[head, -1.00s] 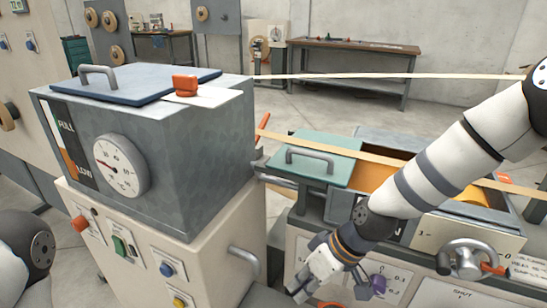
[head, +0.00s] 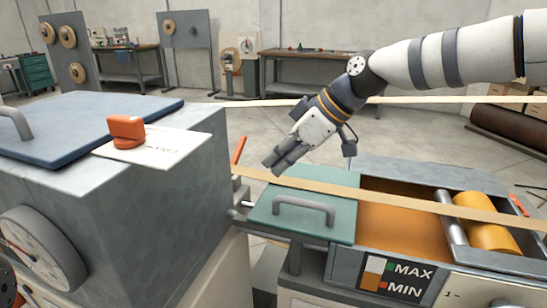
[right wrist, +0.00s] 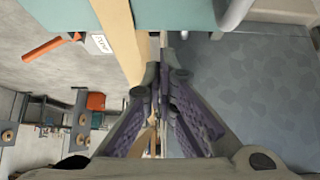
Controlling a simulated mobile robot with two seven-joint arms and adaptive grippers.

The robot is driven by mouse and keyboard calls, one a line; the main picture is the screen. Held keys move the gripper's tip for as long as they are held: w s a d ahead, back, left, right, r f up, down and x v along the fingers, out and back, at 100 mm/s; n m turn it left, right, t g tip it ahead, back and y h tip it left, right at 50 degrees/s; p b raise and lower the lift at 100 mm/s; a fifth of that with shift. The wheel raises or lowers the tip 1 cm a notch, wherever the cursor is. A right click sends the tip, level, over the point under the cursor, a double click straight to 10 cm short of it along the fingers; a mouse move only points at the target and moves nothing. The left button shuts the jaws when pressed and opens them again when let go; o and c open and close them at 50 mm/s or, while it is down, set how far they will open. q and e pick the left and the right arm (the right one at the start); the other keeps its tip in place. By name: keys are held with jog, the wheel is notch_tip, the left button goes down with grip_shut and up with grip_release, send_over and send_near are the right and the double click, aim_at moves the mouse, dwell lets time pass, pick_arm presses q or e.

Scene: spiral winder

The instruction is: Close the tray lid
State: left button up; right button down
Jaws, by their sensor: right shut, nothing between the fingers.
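The tray lid is a teal plate (head: 272,232) with a grey bar handle (head: 304,206), at the left end of the tray in the head view. The tray (head: 402,232) beside it stands uncovered, with orange-brown inside and a yellow roller (head: 485,222) at its right. My right gripper (head: 274,168) is shut and empty, above and behind the lid's far edge, close to the tan strip. In the right wrist view its fingertips (right wrist: 160,88) are together, and the teal lid (right wrist: 180,14) shows at the top. My left gripper is out of view.
A tan strip (head: 400,198) runs across the lid and tray. A grey box (head: 165,200) with a blue lid (head: 85,125) and orange clip (head: 127,131) stands close on the left. An orange lever (head: 238,150) rises between them.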

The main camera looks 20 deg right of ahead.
jog(key=x, duration=0.5)
jog(key=shift+f, duration=0.35)
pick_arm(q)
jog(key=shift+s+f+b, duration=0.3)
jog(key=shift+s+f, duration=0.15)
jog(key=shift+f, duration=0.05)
pick_arm(e)
jog(key=shift+x, duration=0.8)
jog(key=shift+w+a+r, duration=0.1)
jog(key=shift+w, duration=0.05)
